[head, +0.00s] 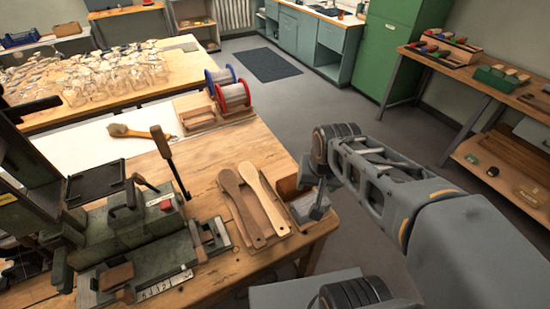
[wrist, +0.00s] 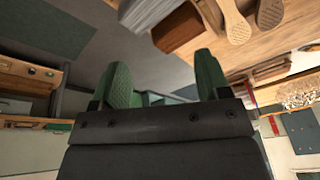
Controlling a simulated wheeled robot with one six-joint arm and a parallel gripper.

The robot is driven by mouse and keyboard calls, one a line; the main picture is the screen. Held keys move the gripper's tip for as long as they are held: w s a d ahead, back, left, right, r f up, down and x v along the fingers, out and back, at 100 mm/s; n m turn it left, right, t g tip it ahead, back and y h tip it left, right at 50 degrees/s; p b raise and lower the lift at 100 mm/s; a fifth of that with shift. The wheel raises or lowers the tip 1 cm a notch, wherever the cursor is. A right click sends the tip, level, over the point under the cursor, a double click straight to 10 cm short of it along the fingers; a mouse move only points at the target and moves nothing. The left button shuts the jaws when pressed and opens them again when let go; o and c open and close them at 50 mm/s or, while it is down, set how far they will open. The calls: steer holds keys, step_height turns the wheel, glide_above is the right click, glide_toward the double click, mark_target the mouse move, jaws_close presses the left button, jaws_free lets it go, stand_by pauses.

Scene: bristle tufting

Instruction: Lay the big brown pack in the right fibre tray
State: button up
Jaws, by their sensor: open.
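A dark brown block, perhaps the big brown pack (head: 287,188), is at the right end of the workbench, beside the wooden brush blanks. It also shows in the wrist view (wrist: 180,28) near the top. A small grey tray (head: 301,208) sits next to it at the bench's right edge, partly hidden by my arm. I cannot tell whether this is the right fibre tray. My gripper (wrist: 160,76) is open, its green fingers apart with nothing seen between them. The brown block is beyond the fingertips, not touching them. In the head view my gripper is hard to make out.
Two brush blanks (head: 262,200) lie on a board. The tufting machine (head: 125,225) fills the bench's left side. Red and blue spools (head: 232,95) stand behind. A shelf with a green box (head: 497,80) stands at the right. The floor (head: 290,105) between is clear.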

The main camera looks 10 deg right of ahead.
steer(key=o, duration=0.3)
steer(key=w+f+m, duration=0.1)
steer(key=w+m, duration=0.1)
steer(key=w, duration=0.1)
steer(key=w+f+m+g, duration=0.1)
steer(key=w+m, duration=0.1)
steer(key=w, duration=0.1)
steer(key=w+f+m, duration=0.1)
steer(key=w+m, duration=0.1)
steer(key=w, duration=0.1)
steer(key=shift+a+f+g, duration=0.15)
steer(key=shift+a+g, duration=0.05)
steer(key=shift+g, duration=0.2)
steer(key=shift+o, duration=0.2)
steer(key=m+g, duration=0.1)
steer(key=m, duration=0.4)
glide_toward(295, 181)
steer(key=shift+f, duration=0.15)
steer(key=shift+w+f+m+b, duration=0.2)
steer(key=shift+f+m+b, duration=0.1)
steer(key=shift+f, duration=0.25)
step_height(295, 181, down, 11)
steer(key=b, duration=0.7)
steer(key=shift+r+b, duration=0.2)
steer(key=shift+b, duration=0.2)
steer(key=c, duration=0.9)
